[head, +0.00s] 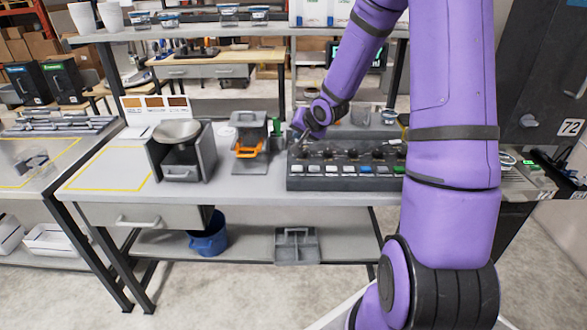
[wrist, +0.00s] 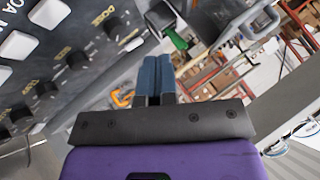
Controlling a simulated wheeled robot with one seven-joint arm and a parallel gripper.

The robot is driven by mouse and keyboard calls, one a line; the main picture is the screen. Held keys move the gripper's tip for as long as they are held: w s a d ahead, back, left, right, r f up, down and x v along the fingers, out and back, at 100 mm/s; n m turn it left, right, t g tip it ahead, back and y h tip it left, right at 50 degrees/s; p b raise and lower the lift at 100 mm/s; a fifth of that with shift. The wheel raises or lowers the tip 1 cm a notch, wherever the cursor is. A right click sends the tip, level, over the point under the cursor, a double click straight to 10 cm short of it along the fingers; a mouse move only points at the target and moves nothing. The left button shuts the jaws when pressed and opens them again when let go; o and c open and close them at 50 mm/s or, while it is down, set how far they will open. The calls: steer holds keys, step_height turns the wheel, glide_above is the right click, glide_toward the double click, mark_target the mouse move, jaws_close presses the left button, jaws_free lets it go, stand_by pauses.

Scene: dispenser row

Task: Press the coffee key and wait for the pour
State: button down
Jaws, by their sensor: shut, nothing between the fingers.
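A dark control panel (head: 345,182) sits on the workbench in the head view, with a front row of white, blue and green keys and black knobs behind them. The wrist view shows the panel (wrist: 95,40) along the left, with square white keys (wrist: 48,13) and black knobs (wrist: 78,60). Which key is the coffee key cannot be read. My gripper (head: 297,143) is over the panel's back left part. Its blue fingers (wrist: 158,75) are together and hold nothing. In the wrist view they do not cover any key. No pour is visible.
A scale-like unit with a metal bowl (head: 178,131) and a grey stand with an orange part (head: 250,146) stand left of the panel. A clear container (head: 361,115) is behind it. My arm hides the panel's right end. Yellow-outlined bench space (head: 110,170) is clear.

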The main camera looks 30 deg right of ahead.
mark_target(299, 167)
steer(key=shift+f, duration=0.1)
steer(key=shift+f, duration=4.35)
steer(key=shift+f, duration=0.15)
steer(key=shift+f, duration=0.25)
steer(key=shift+f, duration=0.45)
steer(key=shift+r, duration=0.9)
steer(key=shift+r, duration=2.5)
